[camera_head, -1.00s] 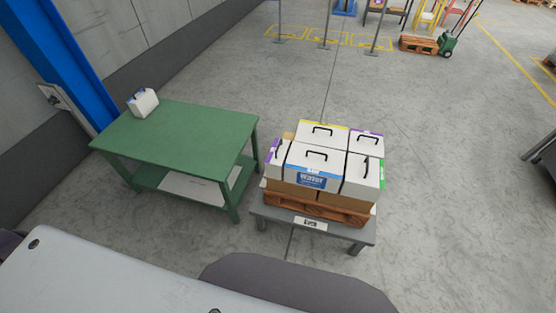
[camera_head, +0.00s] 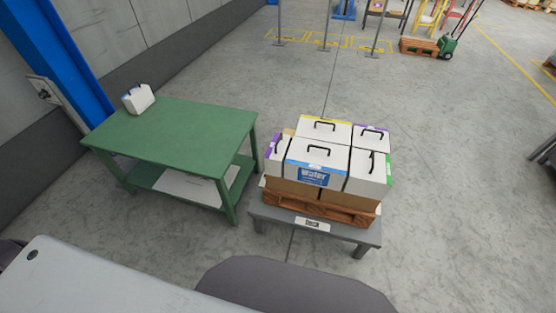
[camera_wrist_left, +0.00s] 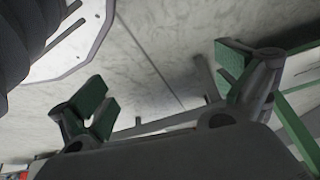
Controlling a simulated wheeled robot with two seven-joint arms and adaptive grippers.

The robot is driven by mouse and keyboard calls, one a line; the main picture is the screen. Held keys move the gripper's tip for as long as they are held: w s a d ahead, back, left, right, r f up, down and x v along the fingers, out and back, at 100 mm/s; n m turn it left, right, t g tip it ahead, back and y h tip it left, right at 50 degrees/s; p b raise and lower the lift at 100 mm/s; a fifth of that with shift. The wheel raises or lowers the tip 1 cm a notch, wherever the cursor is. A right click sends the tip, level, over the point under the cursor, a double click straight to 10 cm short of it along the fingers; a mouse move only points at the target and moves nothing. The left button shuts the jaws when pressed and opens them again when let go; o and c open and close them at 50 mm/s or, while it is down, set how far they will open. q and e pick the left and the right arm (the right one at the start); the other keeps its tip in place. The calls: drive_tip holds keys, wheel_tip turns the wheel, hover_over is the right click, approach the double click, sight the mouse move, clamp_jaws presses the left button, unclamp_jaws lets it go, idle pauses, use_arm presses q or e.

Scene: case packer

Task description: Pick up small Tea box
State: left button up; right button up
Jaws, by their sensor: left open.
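A small white box (camera_head: 138,98) with a dark handle stands on the far left corner of the green table (camera_head: 180,138). Its label is too small to read, so I cannot tell whether it is the Tea box. Several white handled boxes sit stacked on a pallet at the right; the front one is a Water box (camera_head: 313,178). My left gripper (camera_wrist_left: 165,95) shows in the left wrist view with its two green-padded fingers wide apart and nothing between them. Neither gripper shows in the head view.
The wooden pallet (camera_head: 318,208) with the stacked boxes rests on a low grey stand (camera_head: 350,233) just right of the green table. A narrow gap of floor lies between them. The green table top is otherwise bare. Open concrete floor (camera_head: 450,150) lies to the right.

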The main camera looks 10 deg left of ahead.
use_arm(q)
drive_tip(key=w+d+r+t+b, duration=0.1)
drive_tip(key=w+r+t+b, duration=0.25)
drive_tip(key=w+b, duration=0.7)
drive_tip(key=w+d+r+t+b, duration=0.25)
drive_tip(key=w+r+b, duration=0.2)
drive_tip(key=w, duration=1.05)
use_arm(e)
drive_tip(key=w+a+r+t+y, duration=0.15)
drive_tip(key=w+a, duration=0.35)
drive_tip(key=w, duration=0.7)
use_arm(q)
drive_tip(key=w+a+r+n+t+b, duration=0.1)
drive_tip(key=w+r+t+b, duration=0.2)
drive_tip(key=r+b, duration=0.5)
drive_tip(key=w+a+r+t+b, duration=0.1)
drive_tip(key=w+r+t+b, duration=0.3)
drive_tip(key=r+b, duration=0.3)
drive_tip(key=shift+w+a+r+n+b, duration=0.4)
drive_tip(key=shift+w+r, duration=0.45)
drive_tip(key=shift+r, duration=0.8)
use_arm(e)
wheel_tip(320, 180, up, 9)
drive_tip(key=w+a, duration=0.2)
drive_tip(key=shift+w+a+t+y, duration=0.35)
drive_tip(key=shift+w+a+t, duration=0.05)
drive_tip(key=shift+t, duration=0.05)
use_arm(q)
drive_tip(key=shift+w, duration=0.15)
